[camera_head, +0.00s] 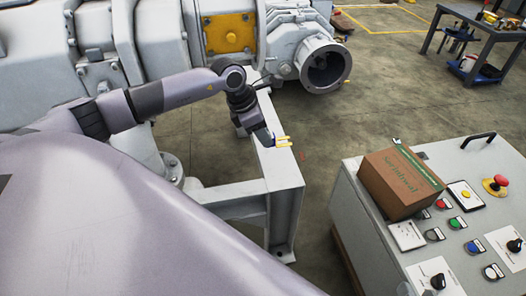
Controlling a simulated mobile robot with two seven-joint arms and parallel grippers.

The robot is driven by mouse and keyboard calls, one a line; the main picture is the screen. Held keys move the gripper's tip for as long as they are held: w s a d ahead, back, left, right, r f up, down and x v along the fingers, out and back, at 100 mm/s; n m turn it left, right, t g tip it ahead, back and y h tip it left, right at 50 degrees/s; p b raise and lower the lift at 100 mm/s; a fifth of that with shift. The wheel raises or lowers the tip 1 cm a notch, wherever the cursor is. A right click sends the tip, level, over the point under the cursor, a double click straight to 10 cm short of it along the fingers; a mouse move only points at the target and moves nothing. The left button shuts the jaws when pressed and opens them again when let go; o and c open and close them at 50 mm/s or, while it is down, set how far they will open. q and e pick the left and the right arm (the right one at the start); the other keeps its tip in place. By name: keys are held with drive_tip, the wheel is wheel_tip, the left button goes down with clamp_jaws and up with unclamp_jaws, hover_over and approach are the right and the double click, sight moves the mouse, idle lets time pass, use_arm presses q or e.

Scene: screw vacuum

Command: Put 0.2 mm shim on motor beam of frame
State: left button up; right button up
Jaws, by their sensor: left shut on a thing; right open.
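My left gripper (272,139) reaches in from the left and is over the top of a light grey beam of the frame (279,170). It is shut on a small yellow forked piece, which looks like the shim (284,143). The shim is at or just above the beam's top face; I cannot tell whether it touches. Its thickness marking cannot be read. The gripper's fingers are small and partly hidden by the wrist. My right gripper is not in view.
A grey control console (350,208) with buttons stands at the right, with a brown cardboard box (396,186) on top. Large grey machinery (155,40) fills the back left. Bare floor lies between beam and console.

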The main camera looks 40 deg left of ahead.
use_arm(q)
wheel_tip(320, 180, down, 6)
drive_tip(key=shift+r+b, duration=0.15)
drive_tip(key=shift+b, duration=0.8)
drive_tip(key=shift+f, duration=0.3)
drive_tip(key=o, duration=1)
drive_tip(key=shift+r, duration=0.1)
drive_tip(key=shift+o, duration=0.2)
use_arm(e)
drive_tip(key=shift+w+a+y, duration=0.15)
drive_tip(key=shift+a+y, duration=0.35)
drive_tip(key=shift+a, duration=0.15)
drive_tip(key=shift+f, duration=0.1)
